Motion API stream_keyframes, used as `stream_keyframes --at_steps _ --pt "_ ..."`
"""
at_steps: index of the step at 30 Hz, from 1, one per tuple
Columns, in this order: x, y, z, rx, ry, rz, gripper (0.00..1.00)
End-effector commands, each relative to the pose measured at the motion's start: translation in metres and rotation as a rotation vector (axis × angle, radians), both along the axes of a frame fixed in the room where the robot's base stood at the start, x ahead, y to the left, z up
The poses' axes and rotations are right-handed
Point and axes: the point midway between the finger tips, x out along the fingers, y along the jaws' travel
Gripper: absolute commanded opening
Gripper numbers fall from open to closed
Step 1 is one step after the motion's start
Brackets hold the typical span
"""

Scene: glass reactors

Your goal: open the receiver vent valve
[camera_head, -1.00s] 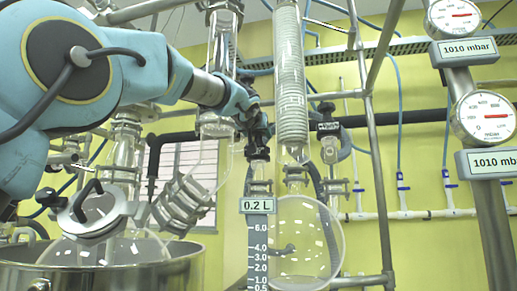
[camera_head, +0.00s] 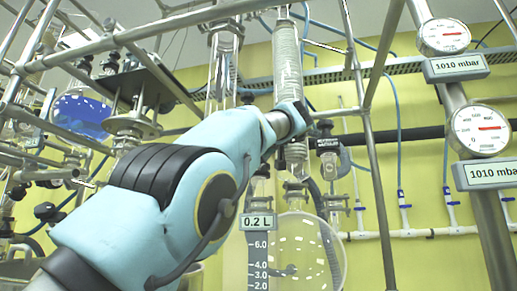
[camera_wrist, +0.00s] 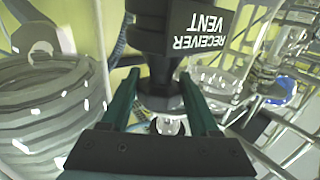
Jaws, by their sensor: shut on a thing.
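The receiver vent valve (camera_wrist: 163,62) is a black part in the wrist view, under a black label reading RECEIVER VENT (camera_wrist: 200,32), upside down in this view. My gripper (camera_wrist: 160,88) has its two dark green fingers on either side of the valve's black handle and is shut on it. The handle's exact turn angle is hard to tell. In the head view my arm reaches up to the glass column, and my gripper is hidden behind it. The round receiver flask (camera_head: 312,252) hangs below, beside the 0.2 L level scale (camera_head: 258,250).
A coiled glass condenser (camera_head: 288,60) stands above my arm's end. Steel frame bars (camera_head: 362,130) stand to its right. Two gauges (camera_head: 480,130) at the right have displays reading 1010 mbar. A blue-filled glass vessel (camera_head: 82,115) is at the left.

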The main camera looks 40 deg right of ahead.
Motion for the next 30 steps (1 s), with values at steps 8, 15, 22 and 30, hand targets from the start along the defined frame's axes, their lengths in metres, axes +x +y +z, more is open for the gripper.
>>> stream_keyframes --at_steps 8,15,22,30 --pt "0.0004 0.0 0.0009 -0.001 -0.002 0.03 0.06" --pt "0.0006 0.0002 0.0009 -0.001 -0.003 0.031 0.06" --pt "0.0006 0.0001 0.0007 -0.001 -0.002 0.03 0.74" --pt "0.0002 -0.0003 0.0003 0.0 -0.001 0.029 0.74"
